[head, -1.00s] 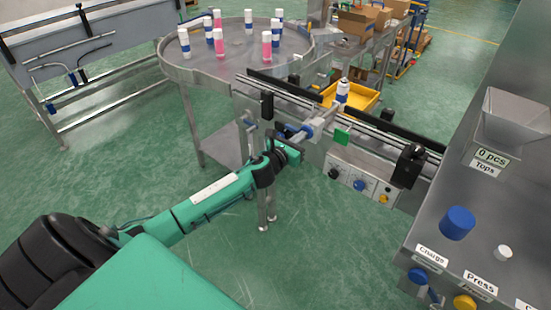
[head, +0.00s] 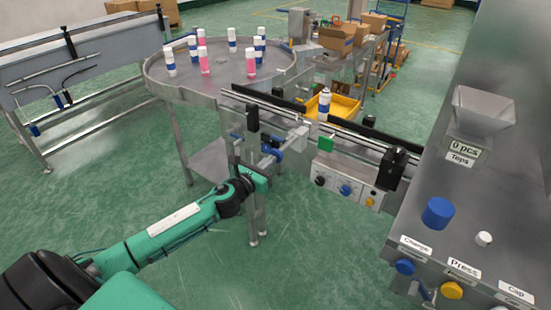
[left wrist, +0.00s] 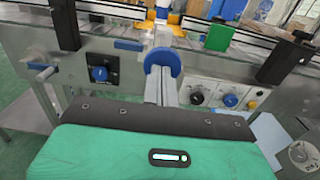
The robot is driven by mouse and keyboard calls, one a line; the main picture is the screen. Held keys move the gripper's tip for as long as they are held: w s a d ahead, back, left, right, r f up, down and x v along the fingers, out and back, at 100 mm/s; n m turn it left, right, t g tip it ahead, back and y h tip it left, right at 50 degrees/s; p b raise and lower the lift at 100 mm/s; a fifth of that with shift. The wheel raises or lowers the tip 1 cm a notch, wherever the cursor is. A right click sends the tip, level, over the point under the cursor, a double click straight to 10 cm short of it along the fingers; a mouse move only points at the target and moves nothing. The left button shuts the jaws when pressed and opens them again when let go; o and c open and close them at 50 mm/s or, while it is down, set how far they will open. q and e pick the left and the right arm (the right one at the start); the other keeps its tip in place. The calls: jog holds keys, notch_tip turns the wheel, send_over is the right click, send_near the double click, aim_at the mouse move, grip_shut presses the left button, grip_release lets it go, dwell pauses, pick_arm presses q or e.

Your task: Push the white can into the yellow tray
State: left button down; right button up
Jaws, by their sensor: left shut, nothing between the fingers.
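The white can (head: 324,104) has a blue band and stands upright at the conveyor, in front of the yellow tray (head: 347,108). The can overlaps the tray in the head view, and I cannot tell exactly where its base rests. A grey pusher head (head: 297,137) is on the near side of the conveyor, apart from the can. Its blue round handle (left wrist: 163,62) is central in the left wrist view. My left gripper (head: 268,160) is shut and empty at this handle; its fingers (left wrist: 161,85) overlap the disc, contact unclear. My right gripper is out of view.
The conveyor rail (head: 365,143) runs to the capping machine (head: 450,200) at right. A green block (head: 325,145) and a control box (head: 346,187) sit on its near side. A round table (head: 190,85) at back left bears several cans. Floor is clear in front.

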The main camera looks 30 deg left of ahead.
pick_arm(q)
jog(key=s, duration=0.5)
jog(key=shift+a+r+b, duration=0.1)
jog(key=shift+r+b, duration=0.05)
jog(key=shift+b, duration=0.25)
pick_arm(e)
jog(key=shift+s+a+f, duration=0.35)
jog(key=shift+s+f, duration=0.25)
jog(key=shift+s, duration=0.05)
pick_arm(q)
jog(key=shift+w, duration=0.1)
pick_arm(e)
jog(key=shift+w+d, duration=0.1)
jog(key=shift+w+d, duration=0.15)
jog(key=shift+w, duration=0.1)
